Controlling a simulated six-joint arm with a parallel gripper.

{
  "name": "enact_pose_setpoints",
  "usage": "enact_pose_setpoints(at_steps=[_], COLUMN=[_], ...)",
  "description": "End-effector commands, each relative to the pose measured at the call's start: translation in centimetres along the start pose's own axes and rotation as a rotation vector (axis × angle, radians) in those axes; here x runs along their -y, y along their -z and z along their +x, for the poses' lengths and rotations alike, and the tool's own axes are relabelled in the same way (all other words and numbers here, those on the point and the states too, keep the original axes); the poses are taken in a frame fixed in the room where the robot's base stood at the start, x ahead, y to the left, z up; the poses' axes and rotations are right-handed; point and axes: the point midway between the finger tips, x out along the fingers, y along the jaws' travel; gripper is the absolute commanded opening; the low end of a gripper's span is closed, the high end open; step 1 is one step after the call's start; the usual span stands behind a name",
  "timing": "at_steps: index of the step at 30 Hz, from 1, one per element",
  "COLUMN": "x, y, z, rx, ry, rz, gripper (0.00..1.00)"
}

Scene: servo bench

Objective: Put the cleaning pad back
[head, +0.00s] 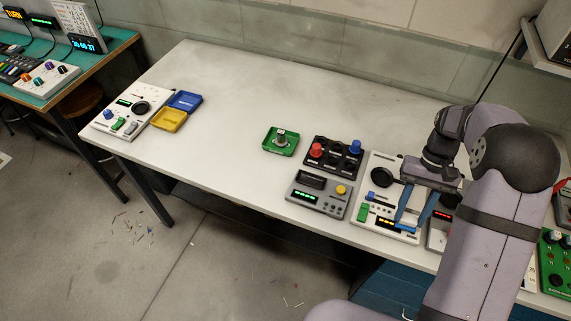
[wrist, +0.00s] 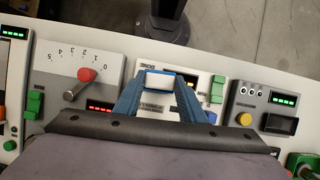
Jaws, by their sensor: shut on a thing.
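My gripper (wrist: 160,82) has its two blue fingers closed on the cleaning pad (wrist: 160,81), a small white block with a blue edge. In the wrist view the pad sits between the fingertips, in front of a white panel (wrist: 209,67). In the head view my gripper (head: 410,217) points down over the front part of that white panel. I cannot tell whether the pad touches the panel.
A grey box with a yellow button (head: 341,190) stands left of the panel. Behind it is a black tray with red and blue knobs (head: 332,157). A green tray (head: 280,141), blue tray (head: 185,101) and yellow tray (head: 169,119) lie farther left. The table's middle is clear.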

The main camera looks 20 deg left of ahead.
Motion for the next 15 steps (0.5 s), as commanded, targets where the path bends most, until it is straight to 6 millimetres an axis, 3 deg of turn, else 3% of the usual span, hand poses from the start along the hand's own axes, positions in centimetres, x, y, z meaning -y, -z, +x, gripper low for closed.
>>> enact_pose_setpoints(at_steps=[15], x=[6.3], y=[5.3], z=[-4.4], rx=[-0.001], ry=[-0.118], rz=[-0.284], gripper=[0.16])
